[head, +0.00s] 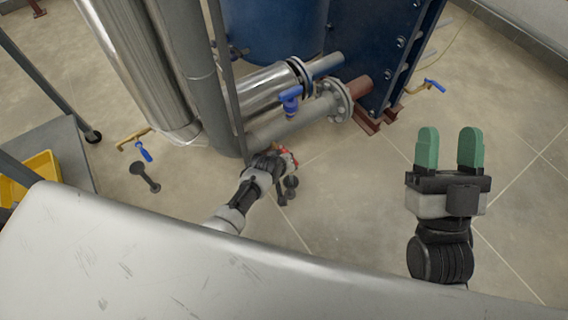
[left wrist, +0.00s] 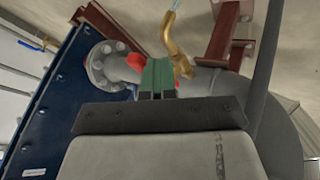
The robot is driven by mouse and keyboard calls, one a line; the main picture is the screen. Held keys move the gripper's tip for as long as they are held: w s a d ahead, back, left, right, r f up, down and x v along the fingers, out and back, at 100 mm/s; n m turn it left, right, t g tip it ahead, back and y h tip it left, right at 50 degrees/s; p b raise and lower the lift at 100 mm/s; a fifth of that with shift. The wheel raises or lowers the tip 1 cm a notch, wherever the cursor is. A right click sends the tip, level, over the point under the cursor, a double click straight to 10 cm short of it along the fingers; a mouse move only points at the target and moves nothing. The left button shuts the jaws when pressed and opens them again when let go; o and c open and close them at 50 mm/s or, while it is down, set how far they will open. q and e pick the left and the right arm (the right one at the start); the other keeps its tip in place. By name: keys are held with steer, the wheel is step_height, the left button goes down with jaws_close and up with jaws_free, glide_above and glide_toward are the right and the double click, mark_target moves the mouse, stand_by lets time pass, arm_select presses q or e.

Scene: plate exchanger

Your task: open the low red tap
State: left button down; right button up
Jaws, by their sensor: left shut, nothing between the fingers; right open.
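The low red tap (head: 293,158) shows only as a small bit of red beside my left gripper (head: 275,160), under the grey pipe in the head view. In the left wrist view, the red handle (left wrist: 136,62) shows to the left of and behind my left gripper's green fingers (left wrist: 156,78). The fingers are shut together with nothing between them. They overlap the handle in the picture; I cannot tell whether they touch it. A brass tap spout (left wrist: 180,55) rises just right of the fingers. My right gripper (head: 450,150) is open and empty over the floor at right.
A blue-handled valve (head: 290,100) sits on the pipes above. Other blue-handled brass taps are at left (head: 143,150) and right (head: 433,86). The blue exchanger (head: 365,45) stands behind. A yellow bin (head: 42,168) is at left. Floor at right is clear.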

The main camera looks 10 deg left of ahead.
arm_select(q)
steer(key=shift+d+r, duration=0.1)
steer(key=shift+d, duration=0.3)
arm_select(e)
step_height(320, 180, down, 10)
steer(key=w+d+g+h+p, duration=0.2)
steer(key=g+h+p, duration=0.15)
steer(key=g, duration=0.55)
arm_select(q)
steer(key=p+v, duration=0.3)
steer(key=v, duration=0.7)
steer(key=shift+s+a+r, duration=0.2)
steer(key=shift+s+a, duration=0.05)
steer(key=shift+a, duration=0.15)
arm_select(e)
steer(key=s+d+f+g+h, duration=0.2)
steer(key=s+f+g, duration=0.5)
steer(key=g, duration=0.1)
steer(key=shift+d+m, duration=0.35)
steer(key=shift+m, duration=0.05)
